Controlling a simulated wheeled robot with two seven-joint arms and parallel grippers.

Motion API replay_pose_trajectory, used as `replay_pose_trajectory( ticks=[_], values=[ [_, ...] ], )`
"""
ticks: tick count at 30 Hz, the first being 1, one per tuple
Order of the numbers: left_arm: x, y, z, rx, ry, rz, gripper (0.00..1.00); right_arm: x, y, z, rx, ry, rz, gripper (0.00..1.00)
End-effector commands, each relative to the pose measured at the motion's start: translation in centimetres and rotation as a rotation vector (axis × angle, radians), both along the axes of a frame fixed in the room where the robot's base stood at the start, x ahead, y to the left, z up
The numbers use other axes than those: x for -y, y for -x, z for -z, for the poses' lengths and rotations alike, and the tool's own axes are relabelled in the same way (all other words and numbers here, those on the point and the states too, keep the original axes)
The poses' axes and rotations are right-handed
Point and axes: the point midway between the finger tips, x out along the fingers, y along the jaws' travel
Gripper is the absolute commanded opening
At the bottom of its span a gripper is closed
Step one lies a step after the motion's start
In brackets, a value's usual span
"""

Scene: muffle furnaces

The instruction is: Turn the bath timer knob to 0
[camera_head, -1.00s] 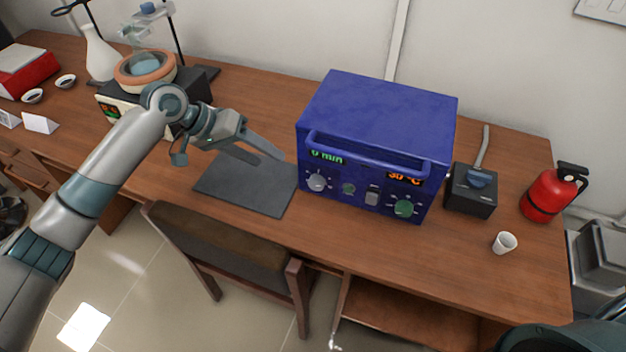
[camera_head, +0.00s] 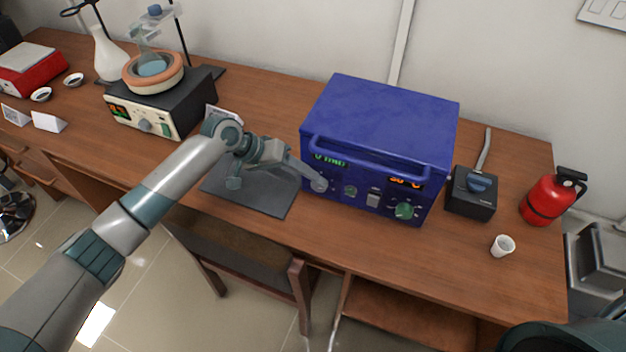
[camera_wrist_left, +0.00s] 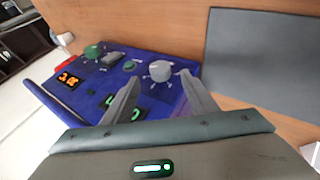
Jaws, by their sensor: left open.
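The blue bath (camera_head: 380,120) stands on the table. Its grey timer knob (camera_head: 318,184) is at the left of the front panel, below a green display (camera_head: 329,160) that is hard to read. My left gripper (camera_head: 316,179) is open at this knob, its fingers partly covering it in the head view. In the left wrist view, the knob (camera_wrist_left: 160,70) shows between and just beyond the two parted fingertips of my left gripper (camera_wrist_left: 160,79). I cannot tell whether they touch it. A green knob (camera_head: 405,210) sits at the panel's right, below an orange display. My right gripper is out of view.
A dark mat (camera_head: 270,196) lies left of the bath, under my left arm. A heating unit with a bowl (camera_head: 150,118) stands farther left. A black box (camera_head: 470,195), a white cup (camera_head: 502,246) and a red extinguisher (camera_head: 549,198) stand right. A chair (camera_head: 240,250) is in front.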

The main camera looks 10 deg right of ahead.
Motion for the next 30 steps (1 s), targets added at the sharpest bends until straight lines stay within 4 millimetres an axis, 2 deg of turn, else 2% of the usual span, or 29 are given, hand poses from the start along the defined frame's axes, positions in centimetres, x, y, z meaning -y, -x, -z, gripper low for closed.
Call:
replay_pose_trajectory(
  ticks=[6, 12, 25, 26, 30],
  values=[
    [2.4, 0.0, 2.7, -0.003, -0.001, 0.001, 0.53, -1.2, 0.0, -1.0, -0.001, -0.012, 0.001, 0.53],
    [3.7, -0.1, 4.4, -0.002, 0.0, 0.001, 0.53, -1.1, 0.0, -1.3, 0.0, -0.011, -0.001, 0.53],
    [4.1, -0.2, 5.0, 0.0, 0.0, 0.0, 0.53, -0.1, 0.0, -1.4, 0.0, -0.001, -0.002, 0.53],
    [4.1, -0.2, 5.0, 0.0, 0.0, 0.0, 0.48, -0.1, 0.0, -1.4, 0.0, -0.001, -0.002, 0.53],
    [4.1, -0.2, 5.0, 0.0, 0.0, 0.0, 0.14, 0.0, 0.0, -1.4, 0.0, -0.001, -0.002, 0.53]
  ],
)
